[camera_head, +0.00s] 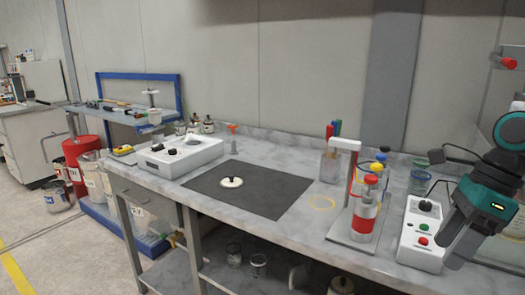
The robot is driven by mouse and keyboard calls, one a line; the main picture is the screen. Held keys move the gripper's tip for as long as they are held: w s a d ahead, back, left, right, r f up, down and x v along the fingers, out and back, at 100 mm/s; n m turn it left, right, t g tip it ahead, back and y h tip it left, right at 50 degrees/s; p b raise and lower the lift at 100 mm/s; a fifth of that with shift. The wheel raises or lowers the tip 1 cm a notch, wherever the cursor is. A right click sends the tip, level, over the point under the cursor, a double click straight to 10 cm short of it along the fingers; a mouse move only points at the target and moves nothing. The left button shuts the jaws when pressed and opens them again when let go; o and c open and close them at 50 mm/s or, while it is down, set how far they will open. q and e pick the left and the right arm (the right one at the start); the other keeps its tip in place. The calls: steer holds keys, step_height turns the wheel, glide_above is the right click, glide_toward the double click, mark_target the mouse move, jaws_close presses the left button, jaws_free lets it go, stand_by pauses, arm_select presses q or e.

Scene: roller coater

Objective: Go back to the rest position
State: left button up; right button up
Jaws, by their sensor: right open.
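My right gripper (457,250) hangs at the right side of the view, pointing down and left from its teal wrist. Its dark fingers are seen from the side and overlap the right edge of a white control box (421,230) with red and green buttons. I cannot tell whether they touch it. Nothing shows between the fingers. The box stands on the grey workbench (275,149), near its right end. My left gripper is not in view.
A stand with a red-capped bottle (364,216) is left of the control box. A white device (180,156) and a blue rack (137,75) stand farther left. The dark mat is mostly bare.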

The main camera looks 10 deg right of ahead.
steer(key=s+a+f+m+t+y, duration=0.3)
steer(key=a+f+m+y, duration=0.15)
steer(key=f+y, duration=0.2)
steer(key=s+a+f+m+t+y, duration=0.3)
steer(key=a+f+t+y, duration=0.15)
steer(key=f, duration=0.35)
steer(key=s+d+f+n+h, duration=0.1)
steer(key=d+f+n+h, duration=0.1)
steer(key=f+n+h, duration=0.7)
steer(key=s+d+f+n+h, duration=0.1)
steer(key=f+n+h, duration=0.2)
steer(key=f+n, duration=1.1)
steer(key=a+r+n+t, duration=0.3)
steer(key=a+r+n, duration=0.1)
steer(key=a+n, duration=0.7)
steer(key=shift+a+r+n+h, duration=0.15)
steer(key=shift+a+n+h, duration=0.25)
steer(key=shift+a, duration=0.5)
